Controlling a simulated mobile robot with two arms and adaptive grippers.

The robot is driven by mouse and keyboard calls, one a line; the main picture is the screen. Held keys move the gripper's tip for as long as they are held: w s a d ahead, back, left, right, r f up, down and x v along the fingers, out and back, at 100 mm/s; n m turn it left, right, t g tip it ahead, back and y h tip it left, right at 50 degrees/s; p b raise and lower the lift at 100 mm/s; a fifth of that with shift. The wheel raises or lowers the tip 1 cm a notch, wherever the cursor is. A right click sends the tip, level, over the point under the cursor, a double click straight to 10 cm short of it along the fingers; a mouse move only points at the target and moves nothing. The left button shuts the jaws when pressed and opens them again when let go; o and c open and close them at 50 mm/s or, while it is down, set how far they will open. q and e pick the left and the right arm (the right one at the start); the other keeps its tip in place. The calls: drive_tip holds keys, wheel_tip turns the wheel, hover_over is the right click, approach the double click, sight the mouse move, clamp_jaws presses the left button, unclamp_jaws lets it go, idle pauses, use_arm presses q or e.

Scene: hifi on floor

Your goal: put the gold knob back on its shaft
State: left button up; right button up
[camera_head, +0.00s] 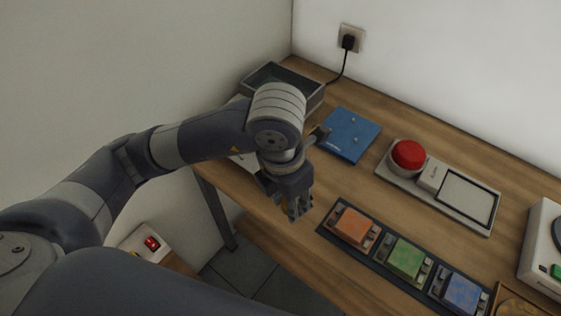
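My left gripper (297,210) points down over the front part of the wooden table, just left of the orange pad. Its fingers are small and dark here, and I cannot tell whether they are apart or hold something. I cannot make out the gold knob or its shaft. A pale, flat-sided object (243,161) is mostly hidden behind my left wrist, so its front cannot be read. My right gripper is not in view.
On the wooden table (400,115) are a grey open tray (262,76), a blue panel (350,134), a red button (408,155), a framed screen (466,198), and orange (352,224), green (405,258) and blue (463,292) pads. A white device (541,246) stands at right. A red-switch box (151,243) is lower left.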

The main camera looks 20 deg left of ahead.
use_arm(q)
drive_tip(key=shift+d+n, duration=0.15)
drive_tip(key=shift+n, duration=0.25)
drive_tip(key=shift+w, duration=0.25)
drive_tip(key=w+a+p, duration=0.1)
drive_tip(key=w+a, duration=0.1)
drive_tip(key=w, duration=0.2)
drive_tip(key=w+a+f+p, duration=0.1)
drive_tip(key=w+a, duration=0.1)
drive_tip(key=w, duration=0.3)
drive_tip(key=w+a+p, duration=0.2)
drive_tip(key=w+a, duration=0.1)
drive_tip(key=w, duration=0.1)
drive_tip(key=shift+w+f, duration=0.2)
drive_tip(key=shift+w, duration=0.2)
wheel_tip(320, 180, down, 3)
drive_tip(key=shift+f+p, duration=0.15)
drive_tip(key=shift+p, duration=0.75)
drive_tip(key=shift+f+b, duration=0.65)
drive_tip(key=shift+f, duration=0.05)
drive_tip(key=o, duration=0.9)
drive_tip(key=shift+o, duration=0.2)
